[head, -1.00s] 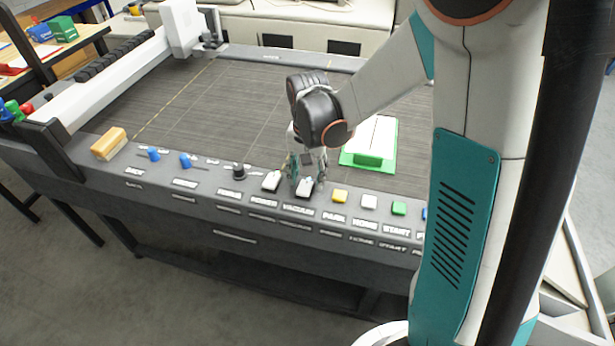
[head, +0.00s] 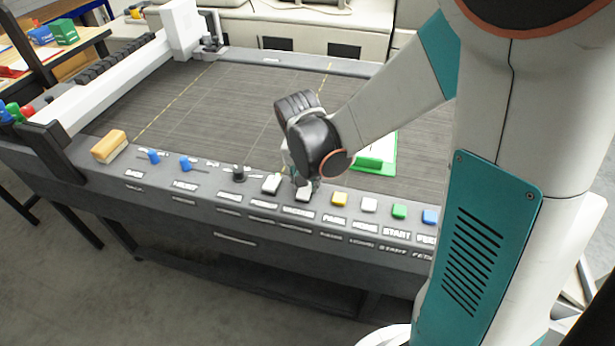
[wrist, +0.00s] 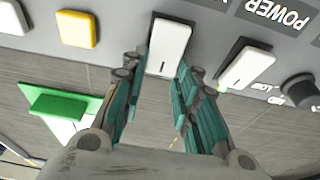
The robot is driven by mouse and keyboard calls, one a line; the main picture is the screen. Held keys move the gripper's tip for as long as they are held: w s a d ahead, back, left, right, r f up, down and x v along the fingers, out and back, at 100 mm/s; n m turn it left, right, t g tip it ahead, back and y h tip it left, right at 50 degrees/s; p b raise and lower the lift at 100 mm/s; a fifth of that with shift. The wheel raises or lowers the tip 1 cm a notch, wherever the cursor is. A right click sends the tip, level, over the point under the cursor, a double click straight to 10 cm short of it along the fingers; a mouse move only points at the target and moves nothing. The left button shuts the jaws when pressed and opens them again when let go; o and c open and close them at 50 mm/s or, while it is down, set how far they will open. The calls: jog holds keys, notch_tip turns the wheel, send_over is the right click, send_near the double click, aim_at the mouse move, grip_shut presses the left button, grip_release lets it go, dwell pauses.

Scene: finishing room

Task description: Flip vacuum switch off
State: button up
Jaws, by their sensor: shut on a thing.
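The vacuum switch (head: 303,195) is a white rocker in a dark frame on the console's front panel, above the VACUUM label. In the wrist view the white rocker (wrist: 170,47) lies between the two teal finger pads of my gripper (wrist: 163,62), which is shut on it. In the head view my gripper (head: 300,180) is low at the switch, and its fingers are mostly hidden behind my wrist.
The power switch (head: 271,184) sits close on the left, with a black knob (head: 238,173) beyond it. A yellow button (head: 339,199) and a white button (head: 369,204) are on the right. A green clip (head: 370,163) with paper lies on the bed behind.

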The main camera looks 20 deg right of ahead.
aim_at(303, 197)
jog(key=shift+s+a+t+h, duration=0.1)
jog(key=shift+s+t+h, duration=0.05)
jog(key=shift+t+h, duration=0.2)
jog(key=o, duration=1.1)
jog(key=shift+c, duration=0.2)
jog(key=shift+r, duration=0.15)
jog(key=v, duration=1.2)
jog(key=shift+s, duration=0.15)
